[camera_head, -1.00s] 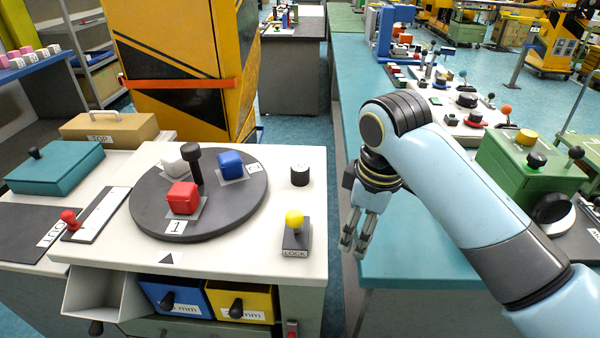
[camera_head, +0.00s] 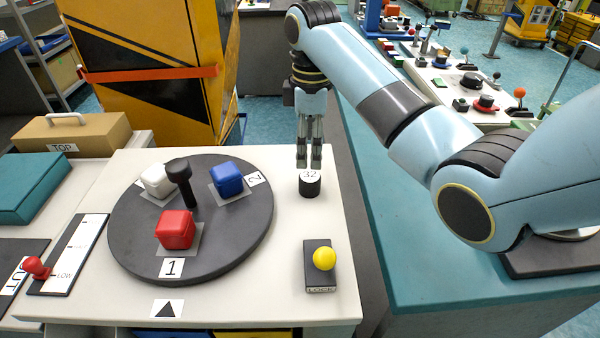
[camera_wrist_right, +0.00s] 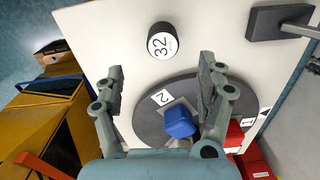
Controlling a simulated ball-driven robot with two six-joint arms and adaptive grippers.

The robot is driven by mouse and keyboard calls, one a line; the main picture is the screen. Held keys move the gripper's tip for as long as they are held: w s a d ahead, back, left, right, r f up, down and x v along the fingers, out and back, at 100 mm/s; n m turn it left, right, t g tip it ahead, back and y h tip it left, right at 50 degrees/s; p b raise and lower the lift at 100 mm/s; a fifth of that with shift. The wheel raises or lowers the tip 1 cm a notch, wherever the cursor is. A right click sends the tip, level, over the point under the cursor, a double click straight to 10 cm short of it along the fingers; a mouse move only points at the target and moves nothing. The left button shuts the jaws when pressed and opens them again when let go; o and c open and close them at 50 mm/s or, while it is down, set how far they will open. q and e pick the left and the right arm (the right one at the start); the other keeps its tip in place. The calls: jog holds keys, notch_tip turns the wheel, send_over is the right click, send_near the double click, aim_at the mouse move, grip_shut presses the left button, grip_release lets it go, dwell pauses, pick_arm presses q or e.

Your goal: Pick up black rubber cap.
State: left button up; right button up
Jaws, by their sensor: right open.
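The black rubber cap (camera_head: 310,184) is a short black cylinder with a white top marked 32. It stands upright on the white tabletop, right of the round dark turntable. In the right wrist view the cap (camera_wrist_right: 162,41) lies beyond the fingertips, near the top centre. My right gripper (camera_head: 309,165) points down just above and behind the cap in the head view. In the wrist view my right gripper (camera_wrist_right: 160,75) has its two fingers wide apart with nothing between them. My left gripper is not in view.
The turntable (camera_head: 135,245) carries red (camera_head: 175,229), blue (camera_head: 226,178) and white (camera_head: 157,181) blocks and a black knob post (camera_head: 180,172). A yellow-knobbed lock lever (camera_head: 323,259) stands in front of the cap. The tabletop around the cap is clear.

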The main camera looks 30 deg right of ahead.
aim_at(309, 176)
jog(key=f, duration=0.4)
jog(key=shift+s+f, duration=0.2)
jog(key=shift+s, duration=0.05)
notch_tip(309, 176, down, 5)
jog(key=shift+a, duration=0.1)
jog(key=shift+c, duration=0.7)
jog(key=c, duration=0.4)
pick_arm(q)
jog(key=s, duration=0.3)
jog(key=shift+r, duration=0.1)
pick_arm(e)
jog(key=c, duration=0.7)
